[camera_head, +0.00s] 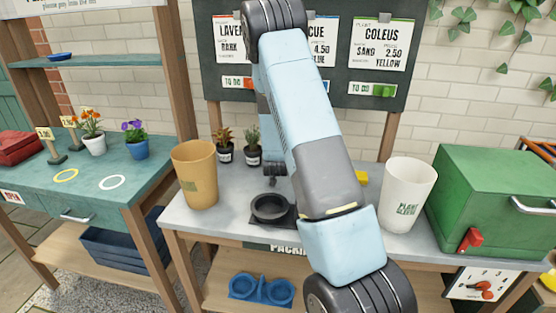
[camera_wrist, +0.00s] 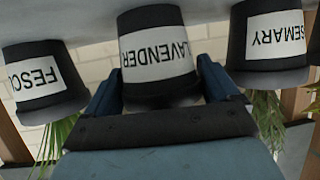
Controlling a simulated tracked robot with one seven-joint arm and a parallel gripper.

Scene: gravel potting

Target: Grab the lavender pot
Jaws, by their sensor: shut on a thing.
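In the wrist view, which shows the pots upside down, the black lavender pot (camera_wrist: 158,52) with its white "LAVENDER" label is in the middle. My gripper (camera_wrist: 160,86) has one dark blue finger on each side of it and is shut on it. The lavender plant is hidden behind the gripper's body. In the head view my arm hides both the gripper and this pot.
In the wrist view, a fescue pot (camera_wrist: 40,80) stands left and a rosemary pot (camera_wrist: 268,40) right, both close to the fingers. The head view shows two small black pots (camera_head: 225,154), a tan pot (camera_head: 196,175), a white pot (camera_head: 407,198) and a green box (camera_head: 480,205).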

